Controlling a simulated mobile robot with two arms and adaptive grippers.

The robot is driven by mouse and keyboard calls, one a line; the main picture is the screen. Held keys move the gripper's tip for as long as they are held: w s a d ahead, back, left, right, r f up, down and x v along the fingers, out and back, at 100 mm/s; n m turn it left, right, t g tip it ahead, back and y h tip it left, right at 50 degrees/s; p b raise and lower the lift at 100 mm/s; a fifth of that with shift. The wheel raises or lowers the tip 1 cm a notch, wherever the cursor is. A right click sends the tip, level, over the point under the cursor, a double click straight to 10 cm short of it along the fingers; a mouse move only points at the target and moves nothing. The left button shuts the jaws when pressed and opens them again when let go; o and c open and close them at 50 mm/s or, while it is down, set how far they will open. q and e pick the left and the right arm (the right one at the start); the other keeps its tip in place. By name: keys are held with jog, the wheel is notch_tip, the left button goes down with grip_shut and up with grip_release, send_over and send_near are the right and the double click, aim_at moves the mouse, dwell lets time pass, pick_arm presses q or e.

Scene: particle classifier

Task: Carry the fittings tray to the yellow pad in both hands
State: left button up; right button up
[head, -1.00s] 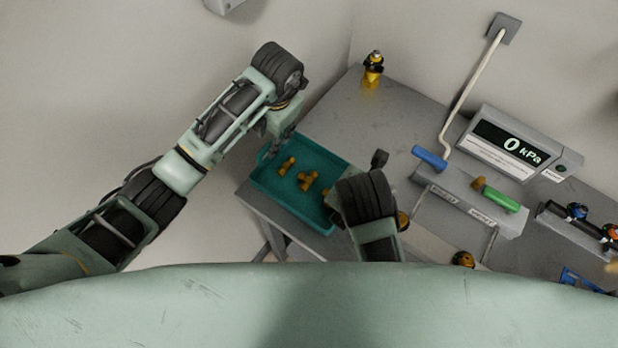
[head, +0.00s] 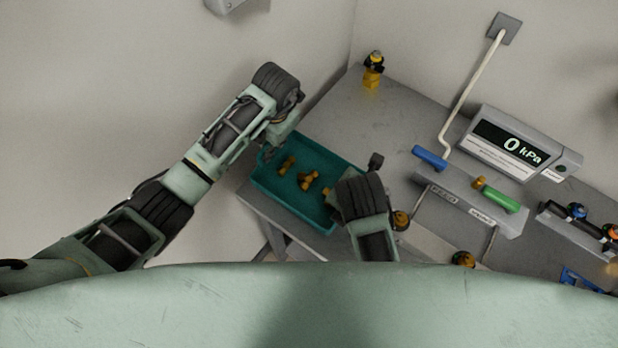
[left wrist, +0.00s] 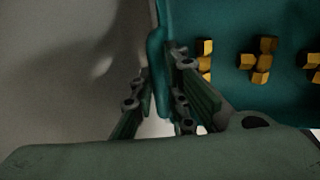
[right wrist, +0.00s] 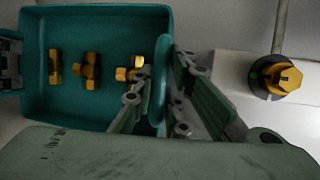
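The teal fittings tray (head: 262,190) sits on the left end of the grey bench, with brass fittings (head: 308,180) lying in it. It also shows in the left wrist view (left wrist: 225,100) and the right wrist view (right wrist: 30,70). My left gripper (left wrist: 159,72) has one finger outside and one inside the tray's left end wall, close against it. My right gripper (right wrist: 161,72) holds the opposite end wall between its fingers the same way; in the head view its wrist covers that end. I cannot make out a yellow pad.
A yellow and black fitting (head: 373,72) stands at the bench's back corner. Right of the tray are a blue handle (head: 430,157), a green handle (head: 502,200) and a kPa display (head: 512,142). A brass knob (right wrist: 277,78) is close beside my right gripper.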

pick_arm(q)
grip_shut()
pick_arm(e)
grip_shut()
pick_arm(q)
jog(key=shift+d+r, duration=0.1)
jog(key=shift+r, duration=0.1)
pick_arm(e)
jog(key=shift+w+a+r, duration=0.1)
jog(key=shift+w+r, duration=0.05)
jog(key=shift+r, duration=0.05)
